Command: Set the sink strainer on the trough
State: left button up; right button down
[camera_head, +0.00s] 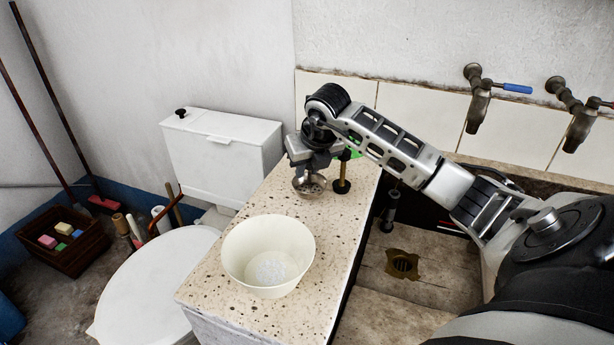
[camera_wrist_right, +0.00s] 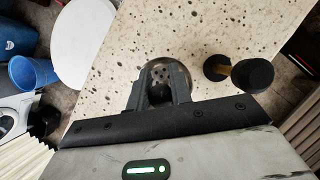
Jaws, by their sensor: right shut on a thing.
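The sink strainer (camera_head: 309,186) is a small round metal cup with holes, at the far part of the speckled stone top of the trough (camera_head: 215,268). My right gripper (camera_head: 309,170) comes down over it and is shut on its rim. In the right wrist view the strainer (camera_wrist_right: 168,72) shows between the fingers of my right gripper (camera_wrist_right: 160,92), partly hidden by them. Whether the strainer touches the stone top or hangs just above it, I cannot tell. My left gripper is in neither view.
A black and brass stopper-like object (camera_head: 342,178) stands just right of the strainer. A cream bowl (camera_head: 268,250) sits nearer on the stone top. The basin with a brass drain (camera_head: 402,263) lies to the right, below wall taps (camera_head: 478,100). A toilet (camera_head: 222,150) stands left.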

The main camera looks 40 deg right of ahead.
notch_tip(320, 180, down, 2)
jog(key=shift+a+f, duration=0.1)
jog(key=shift+f, duration=0.25)
jog(key=c, duration=1.3)
grip_release()
jog(key=shift+o, duration=0.2)
jog(key=shift+s+r, duration=0.1)
jog(key=shift+r, duration=0.15)
jog(key=v, duration=1.1)
jog(key=shift+r, duration=0.3)
